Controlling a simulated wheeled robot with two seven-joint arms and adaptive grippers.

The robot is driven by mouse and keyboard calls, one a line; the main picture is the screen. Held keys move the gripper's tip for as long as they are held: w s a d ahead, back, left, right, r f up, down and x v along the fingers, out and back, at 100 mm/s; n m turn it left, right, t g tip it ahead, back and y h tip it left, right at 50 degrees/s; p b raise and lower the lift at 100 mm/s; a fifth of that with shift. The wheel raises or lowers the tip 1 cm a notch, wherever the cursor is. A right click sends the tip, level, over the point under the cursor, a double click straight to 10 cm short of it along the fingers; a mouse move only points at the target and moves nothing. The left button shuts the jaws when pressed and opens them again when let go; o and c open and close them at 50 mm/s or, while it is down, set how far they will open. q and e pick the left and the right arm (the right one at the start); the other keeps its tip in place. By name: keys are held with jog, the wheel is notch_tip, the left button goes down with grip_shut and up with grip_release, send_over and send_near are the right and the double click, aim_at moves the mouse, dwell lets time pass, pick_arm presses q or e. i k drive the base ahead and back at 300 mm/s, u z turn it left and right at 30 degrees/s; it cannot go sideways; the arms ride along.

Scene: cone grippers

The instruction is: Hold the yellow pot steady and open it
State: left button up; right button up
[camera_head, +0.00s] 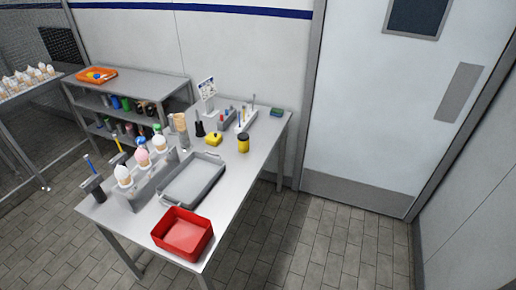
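The yellow pot (243,144) is a small upright cylinder with a dark top, standing on the metal table (232,185) near its right edge. The dark top looks like a lid sitting on it. Neither of my grippers is in view, and nothing touches the pot.
A low yellow item (213,139) lies left of the pot. A grey tray (166,204), a red bin (183,234) and a holder of cones (158,177) stand nearer. Small grey bins (237,118) are behind. The table right of the tray is clear.

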aim_at(243, 147)
jog(key=z, duration=1.1)
jog(key=i, duration=2.85)
jog(key=u, duration=2)
